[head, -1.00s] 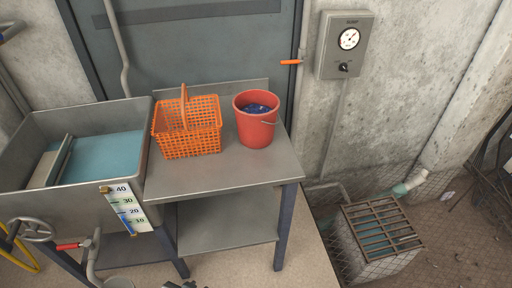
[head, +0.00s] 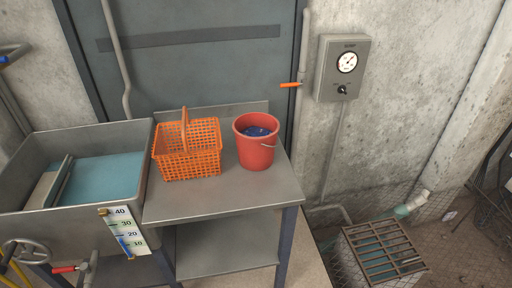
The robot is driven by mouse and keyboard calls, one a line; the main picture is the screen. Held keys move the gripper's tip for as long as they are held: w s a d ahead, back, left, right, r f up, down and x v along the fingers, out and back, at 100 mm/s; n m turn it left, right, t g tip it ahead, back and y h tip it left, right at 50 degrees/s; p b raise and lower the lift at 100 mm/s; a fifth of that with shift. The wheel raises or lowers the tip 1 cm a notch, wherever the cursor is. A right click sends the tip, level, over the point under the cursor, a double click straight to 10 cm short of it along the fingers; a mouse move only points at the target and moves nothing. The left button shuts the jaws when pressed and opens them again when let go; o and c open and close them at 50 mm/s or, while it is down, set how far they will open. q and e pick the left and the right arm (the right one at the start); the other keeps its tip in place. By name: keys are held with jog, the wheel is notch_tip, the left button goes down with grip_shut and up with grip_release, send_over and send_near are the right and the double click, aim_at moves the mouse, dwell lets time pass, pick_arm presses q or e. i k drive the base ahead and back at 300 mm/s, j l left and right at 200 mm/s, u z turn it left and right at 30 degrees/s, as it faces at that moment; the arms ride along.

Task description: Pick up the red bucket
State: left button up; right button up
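The red bucket (head: 256,153) stands upright on the right part of a grey metal table (head: 225,200). Something blue (head: 256,132) shows inside it, and its thin wire handle hangs down at the front right. Neither of my grippers shows in the head view now.
An orange plastic basket (head: 187,150) with a raised handle stands just left of the bucket. A grey sink (head: 85,215) with blue water adjoins the table's left side. A gauge box (head: 342,68) hangs on the wall at right. The table's front is clear.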

aim_at(256, 133)
jog(key=u, duration=0.55)
jog(key=i+l+u, duration=0.1)
jog(key=l+u, duration=0.75)
jog(key=l, duration=0.25)
jog(key=l+u, duration=0.1)
jog(key=l, duration=0.6)
jog(key=k+l, duration=0.1)
jog(key=l, duration=0.55)
jog(key=l+u, duration=0.15)
jog(key=l, duration=0.55)
